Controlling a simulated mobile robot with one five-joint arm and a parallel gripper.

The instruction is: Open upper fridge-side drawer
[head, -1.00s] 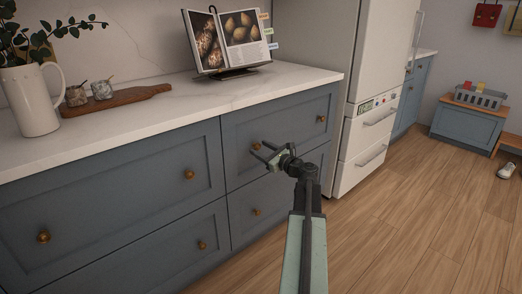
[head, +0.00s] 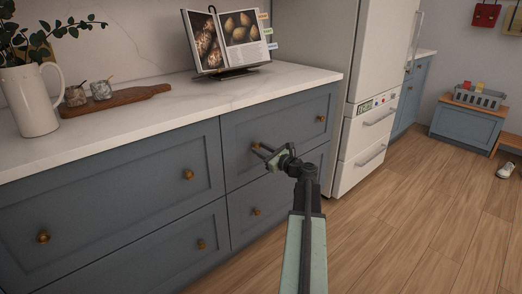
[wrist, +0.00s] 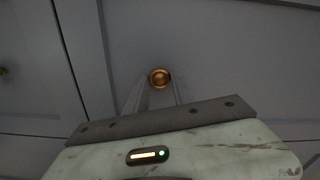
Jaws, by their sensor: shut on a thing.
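The upper fridge-side drawer (head: 290,121) is a blue-grey front under the counter, beside the white fridge, and it looks shut. It has two brass knobs: a left knob (head: 256,147) and a right knob (head: 321,118). My gripper (head: 263,151) reaches the left knob and is shut on it. In the wrist view, the brass knob (wrist: 159,78) shows between the tips of my gripper's fingers (wrist: 157,88). The lower drawer (head: 260,208) beneath is also shut.
The white fridge (head: 364,130) stands to the right of the drawers. A cookbook on a stand (head: 228,42), a wooden board (head: 120,100) and a white jug (head: 32,100) are on the counter. The wooden floor (head: 420,210) to the right is clear.

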